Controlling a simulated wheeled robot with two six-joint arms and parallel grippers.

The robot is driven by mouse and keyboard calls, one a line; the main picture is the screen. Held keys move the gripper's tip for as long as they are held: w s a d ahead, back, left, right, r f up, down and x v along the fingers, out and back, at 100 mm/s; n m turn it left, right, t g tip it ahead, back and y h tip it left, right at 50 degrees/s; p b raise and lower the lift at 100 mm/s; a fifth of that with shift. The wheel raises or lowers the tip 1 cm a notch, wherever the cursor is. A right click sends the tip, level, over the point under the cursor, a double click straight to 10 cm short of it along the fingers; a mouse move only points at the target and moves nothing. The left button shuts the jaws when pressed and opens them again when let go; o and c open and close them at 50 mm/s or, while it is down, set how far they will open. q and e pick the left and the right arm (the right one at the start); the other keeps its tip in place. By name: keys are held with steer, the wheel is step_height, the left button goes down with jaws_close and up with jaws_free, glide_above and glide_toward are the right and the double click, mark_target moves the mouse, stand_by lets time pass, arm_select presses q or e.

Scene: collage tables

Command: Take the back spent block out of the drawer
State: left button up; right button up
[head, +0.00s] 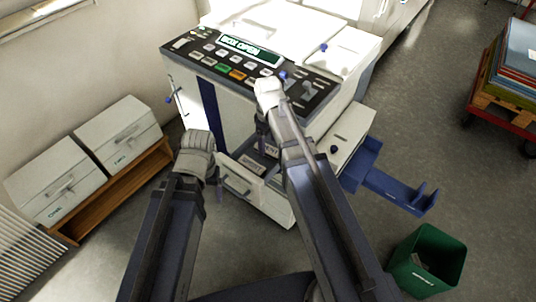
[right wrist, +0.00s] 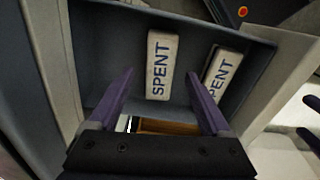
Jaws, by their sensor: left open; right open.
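The drawer (head: 236,182) is pulled open at the front of the machine. Two white blocks marked SPENT lie in it: one further back (head: 268,150) and one nearer the front (head: 247,166), both partly covered by my right arm in the head view. In the right wrist view one spent block (right wrist: 161,65) lies between the spread purple fingertips of my open right gripper (right wrist: 160,74), with space on both sides. The other spent block (right wrist: 223,72) lies to the right, partly behind the right finger. My left gripper (head: 212,188) is open and empty at the drawer's left side.
The machine's panel (head: 250,66) with a BOX OPEN display is above the drawer. A blue tray (head: 390,185) juts out at right. A green bin (head: 428,262) stands on the floor at lower right. Two white boxes (head: 118,134) sit on a wooden shelf at left.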

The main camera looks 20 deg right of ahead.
mark_target(268, 151)
step_height(268, 151, down, 3)
steer(key=shift+r+b, duration=0.1)
steer(key=shift+b, duration=0.85)
arm_select(q)
step_height(268, 151, down, 3)
steer(key=shift+r, duration=0.1)
arm_select(e)
steer(key=shift+r, duration=0.1)
steer(key=shift+c, duration=0.3)
jaws_close()
